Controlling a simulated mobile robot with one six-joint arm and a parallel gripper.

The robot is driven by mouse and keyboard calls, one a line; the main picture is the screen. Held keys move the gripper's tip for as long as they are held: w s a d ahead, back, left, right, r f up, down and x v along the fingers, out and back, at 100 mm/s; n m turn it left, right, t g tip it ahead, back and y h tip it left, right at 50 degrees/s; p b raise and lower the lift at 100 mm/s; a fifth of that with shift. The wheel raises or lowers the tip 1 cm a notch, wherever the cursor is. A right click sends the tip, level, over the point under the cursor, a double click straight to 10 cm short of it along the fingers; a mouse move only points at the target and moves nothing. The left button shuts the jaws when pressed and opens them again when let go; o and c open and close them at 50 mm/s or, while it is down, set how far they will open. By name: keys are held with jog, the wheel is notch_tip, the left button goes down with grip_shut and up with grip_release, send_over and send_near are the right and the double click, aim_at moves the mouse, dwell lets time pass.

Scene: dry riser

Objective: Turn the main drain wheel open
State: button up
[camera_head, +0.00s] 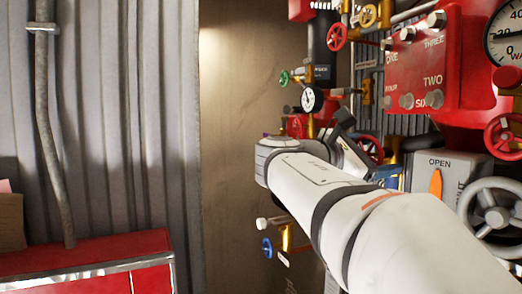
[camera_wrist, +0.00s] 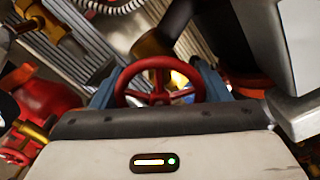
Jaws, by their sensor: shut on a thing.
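A red handwheel (camera_wrist: 160,68) with spokes sits between the two blue fingers of my gripper (camera_wrist: 159,84) in the wrist view. The fingers are at its left and right rim, and my gripper is shut on it. In the head view, part of a red wheel (camera_head: 369,147) shows behind the end of my arm, beside a blue part of my gripper (camera_head: 386,174). My wrist hides much of this wheel there. I cannot read a label that names it as the main drain.
A red panel (camera_head: 425,65) with several grey knobs is above right. A grey box marked OPEN (camera_head: 450,172) with an orange pointer and a large grey handwheel (camera_head: 496,215) stand close right of my arm. A red cabinet (camera_head: 85,262) is lower left. The space left of my wrist looks clear.

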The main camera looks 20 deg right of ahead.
jog(key=o, duration=1)
jog(key=a, duration=0.2)
jog(key=a+b, duration=0.1)
jog(key=a, duration=0.4)
jog(key=shift+s+a+b, duration=0.3)
jog(key=shift+a+b, duration=0.05)
jog(key=shift+a, duration=0.05)
